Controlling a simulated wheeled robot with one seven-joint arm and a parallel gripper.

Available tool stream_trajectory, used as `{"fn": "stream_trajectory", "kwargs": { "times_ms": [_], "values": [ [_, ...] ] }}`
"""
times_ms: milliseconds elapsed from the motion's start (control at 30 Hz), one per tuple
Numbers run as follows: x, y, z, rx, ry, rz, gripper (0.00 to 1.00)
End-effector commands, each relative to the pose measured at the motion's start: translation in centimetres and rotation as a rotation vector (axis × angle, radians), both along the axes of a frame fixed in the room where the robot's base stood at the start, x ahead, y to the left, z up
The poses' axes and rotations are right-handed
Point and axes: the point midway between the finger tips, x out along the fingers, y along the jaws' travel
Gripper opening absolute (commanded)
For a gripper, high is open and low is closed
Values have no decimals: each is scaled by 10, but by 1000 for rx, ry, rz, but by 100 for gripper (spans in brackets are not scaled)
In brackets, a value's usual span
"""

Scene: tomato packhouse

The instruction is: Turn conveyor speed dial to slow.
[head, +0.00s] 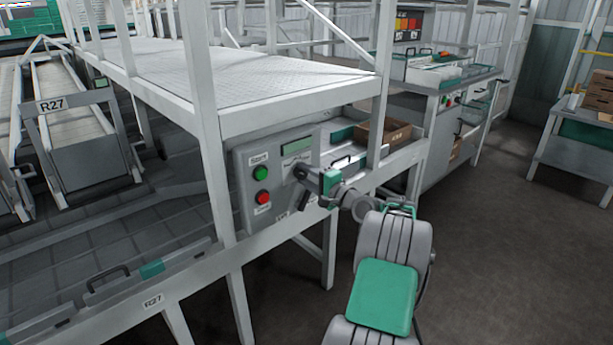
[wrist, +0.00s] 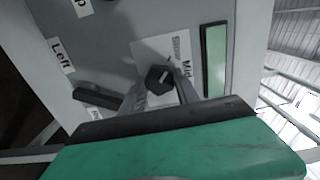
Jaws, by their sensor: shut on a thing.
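The grey control panel (head: 246,200) stands under the mesh platform. In the wrist view the speed dial (wrist: 158,77) is a dark knob with a pale pointer mark, on a white scale plate (wrist: 150,50). The words "Slow" and "Mid" show on the plate beside the knob. The mark points roughly up and right in that view; I cannot tell exactly which word it meets. My gripper (wrist: 159,88) is shut on the dial, one finger on each side. In the head view my gripper (head: 301,172) is at the panel and hides the dial.
A dark lever (wrist: 97,97) by the "Left" label is close to one finger. A frame post (head: 208,130) stands left of the panel.

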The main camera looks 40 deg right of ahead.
Motion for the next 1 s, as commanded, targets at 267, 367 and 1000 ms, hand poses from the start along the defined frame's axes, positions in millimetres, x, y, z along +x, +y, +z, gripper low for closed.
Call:
{"fn": "stream_trajectory", "kwargs": {
  "times_ms": [267,367,1000],
  "values": [
    [0,0,-1,1,1,0,55],
    [0,0,-1,1,1,1,59],
    [-73,-2,0,2,2,-1,59]
  ]
}}
